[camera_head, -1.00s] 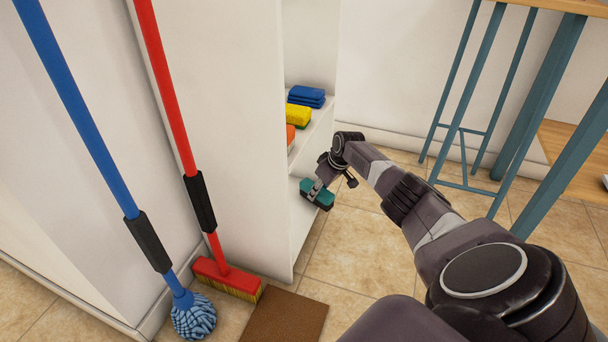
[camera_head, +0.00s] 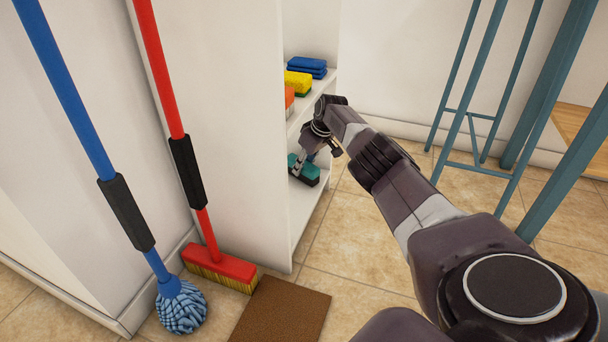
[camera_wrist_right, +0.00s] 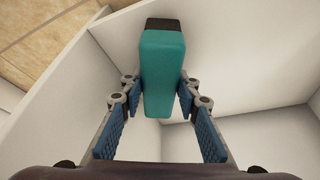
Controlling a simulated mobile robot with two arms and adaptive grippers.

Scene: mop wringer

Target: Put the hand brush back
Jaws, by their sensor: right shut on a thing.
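The hand brush (camera_head: 306,172) has a teal body and a dark side. It is at the lower shelf compartment of the white cabinet, low above its board. My right gripper (camera_head: 302,158) reaches in from the open front and is shut on the brush. In the right wrist view the teal brush (camera_wrist_right: 162,75) stands between the two blue finger pads, with white cabinet panels around it. I cannot tell whether the brush touches the board. My left gripper is not in view.
The white cabinet (camera_head: 240,130) holds a yellow sponge (camera_head: 298,82), blue cloths (camera_head: 307,65) and an orange item (camera_head: 289,97) on the shelf above. A red broom (camera_head: 220,268) and blue mop (camera_head: 181,308) lean at left. A brown mat (camera_head: 282,312) lies on the floor. Teal table legs (camera_head: 545,90) stand right.

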